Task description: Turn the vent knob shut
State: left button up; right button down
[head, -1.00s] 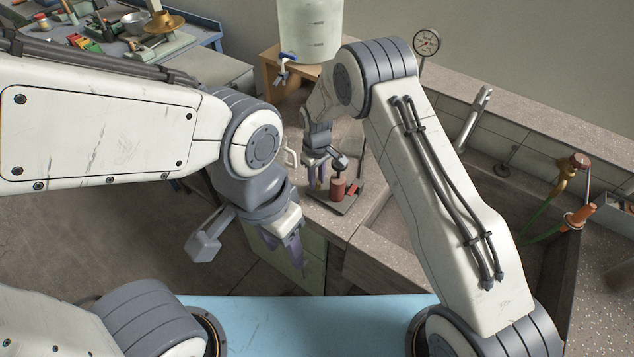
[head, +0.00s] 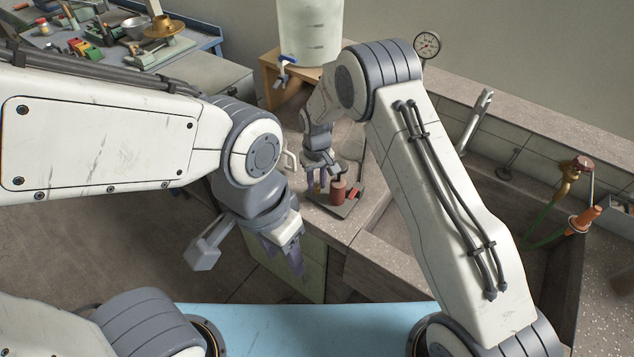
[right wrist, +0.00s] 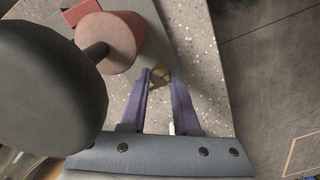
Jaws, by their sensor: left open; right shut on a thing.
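The vent knob (right wrist: 160,75) is a small brass-coloured round piece seen between my right fingertips in the right wrist view. My right gripper (right wrist: 160,80) is shut on it, one finger on each side. In the head view my right gripper (head: 317,186) points down at the bench, just left of a red cylinder (head: 338,191) on a dark base; the knob is too small to make out there. My left gripper (head: 285,262) is open and empty, hanging in front of the bench cabinet.
The red cylinder with a rod and large dark round top (right wrist: 50,85) stands close beside my right gripper. A sink (head: 400,240) lies to the right. A pale tank (head: 308,30) stands behind on a wooden stand (head: 270,85), and a dial gauge (head: 427,45) is at the wall.

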aim_at(317, 186)
jog(key=shift+r, duration=0.1)
jog(key=c, duration=0.6)
grip_release()
jog(key=shift+c, duration=0.2)
notch_tip(317, 186, up, 10)
jog(key=b, duration=0.2)
jog(key=shift+r, duration=0.2)
